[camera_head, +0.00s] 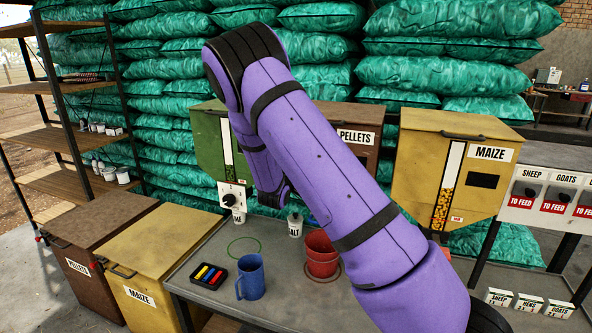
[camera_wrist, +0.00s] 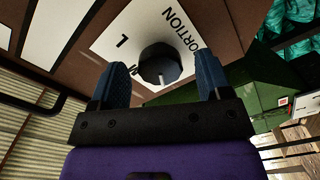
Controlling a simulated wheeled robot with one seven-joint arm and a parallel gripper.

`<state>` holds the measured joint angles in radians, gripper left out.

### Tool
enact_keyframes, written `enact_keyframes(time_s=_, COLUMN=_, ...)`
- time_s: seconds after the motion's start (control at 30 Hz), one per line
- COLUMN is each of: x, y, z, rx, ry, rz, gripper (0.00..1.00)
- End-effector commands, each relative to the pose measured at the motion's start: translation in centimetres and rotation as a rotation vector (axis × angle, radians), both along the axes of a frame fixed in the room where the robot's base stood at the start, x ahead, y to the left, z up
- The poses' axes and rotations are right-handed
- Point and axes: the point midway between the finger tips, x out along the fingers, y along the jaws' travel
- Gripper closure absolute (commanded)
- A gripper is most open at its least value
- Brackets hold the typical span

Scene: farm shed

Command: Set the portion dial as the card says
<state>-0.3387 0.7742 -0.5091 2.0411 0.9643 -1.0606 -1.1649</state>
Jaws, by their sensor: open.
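The portion dial is a black knob (camera_wrist: 160,64) on a white plate (camera_wrist: 125,38) marked "PORTION", with the letters L and M showing. A pale pointer line on the knob faces the bottom of the wrist view. My gripper (camera_wrist: 161,70) is open, with one blue finger on each side of the knob; I cannot tell whether they touch it. No card with a readable dial setting shows.
A grey table (camera_head: 205,260) carries a blue mug (camera_head: 250,278), a red pot (camera_head: 321,256) and a black tray of coloured bars (camera_head: 209,276). A yellow maize bin (camera_head: 425,165) and a "TO FEED" board (camera_head: 550,200) stand right. Small labelled cards (camera_head: 528,303) sit below the board.

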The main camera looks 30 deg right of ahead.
Motion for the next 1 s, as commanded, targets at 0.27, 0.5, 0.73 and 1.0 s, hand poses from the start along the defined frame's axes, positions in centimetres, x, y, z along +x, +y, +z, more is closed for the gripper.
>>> enact_keyframes(time_s=0.27, x=-2.5, y=3.5, z=0.0, rx=0.001, ry=0.001, rz=0.004, gripper=0.29)
enact_keyframes(time_s=0.5, x=-5.1, y=6.7, z=0.0, rx=0.0, ry=0.001, rz=0.003, gripper=0.29)
enact_keyframes(time_s=0.73, x=-6.3, y=8.2, z=0.0, rx=0.0, ry=0.001, rz=0.001, gripper=0.29)
enact_keyframes(time_s=1.0, x=-6.5, y=8.3, z=0.0, rx=0.0, ry=0.001, rz=0.0, gripper=0.29)
